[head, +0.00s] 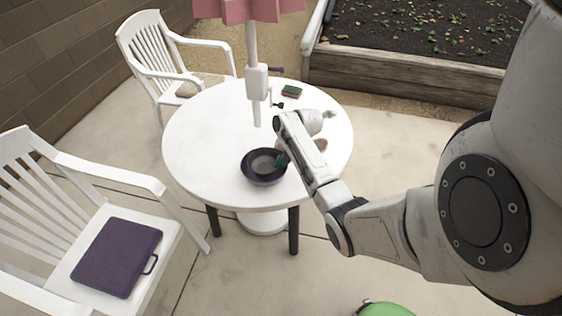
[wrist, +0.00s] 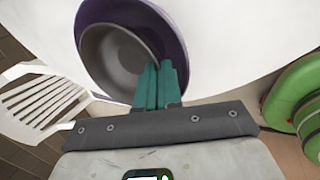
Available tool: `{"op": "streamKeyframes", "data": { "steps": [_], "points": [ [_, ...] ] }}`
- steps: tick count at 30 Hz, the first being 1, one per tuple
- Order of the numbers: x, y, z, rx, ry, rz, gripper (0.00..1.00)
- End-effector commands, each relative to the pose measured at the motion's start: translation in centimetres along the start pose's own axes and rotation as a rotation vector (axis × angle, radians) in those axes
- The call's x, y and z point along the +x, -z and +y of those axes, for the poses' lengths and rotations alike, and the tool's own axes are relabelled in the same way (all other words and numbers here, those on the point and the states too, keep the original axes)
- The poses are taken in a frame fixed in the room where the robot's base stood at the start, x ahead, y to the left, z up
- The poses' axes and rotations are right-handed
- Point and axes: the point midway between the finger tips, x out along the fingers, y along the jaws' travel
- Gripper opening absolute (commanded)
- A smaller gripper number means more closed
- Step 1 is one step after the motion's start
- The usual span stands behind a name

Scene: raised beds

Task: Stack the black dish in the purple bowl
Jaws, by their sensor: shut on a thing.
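The purple bowl (head: 262,182) sits near the front edge of the round white table. The black dish (head: 264,161) appears dark grey and lies inside the bowl's outline. In the wrist view the purple bowl (wrist: 175,42) shows around the dish (wrist: 112,62), with its purple wall widest at the upper right. My gripper (head: 282,159) reaches down over the bowl's right side. In the wrist view its teal fingers (wrist: 158,68) are close together, shut on the dish's rim. Whether the dish rests on the bowl's bottom cannot be told.
A parasol pole (head: 252,45) rises through the white table (head: 205,130). A sponge (head: 291,91) lies at the back, and a small pinkish thing (head: 321,145) is partly behind my arm. White chairs stand left, one bearing a purple cushion (head: 118,256). The table's left side is clear.

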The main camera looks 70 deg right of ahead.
Motion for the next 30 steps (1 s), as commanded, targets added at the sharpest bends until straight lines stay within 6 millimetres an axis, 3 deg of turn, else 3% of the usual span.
{"op": "streamKeyframes", "data": {
  "steps": [13, 14, 21, 30],
  "points": [
    [0.88, -0.01, -0.33, 0.0, -0.001, -0.001, 0.0],
    [0.91, 0.03, -0.36, 0.0, 0.0, 0.0, 0.08],
    [0.91, 0.03, -0.36, 0.0, 0.0, 0.0, 0.31],
    [0.66, 0.02, -0.3, 0.0, 0.001, 0.0, 0.31]
  ]
}}
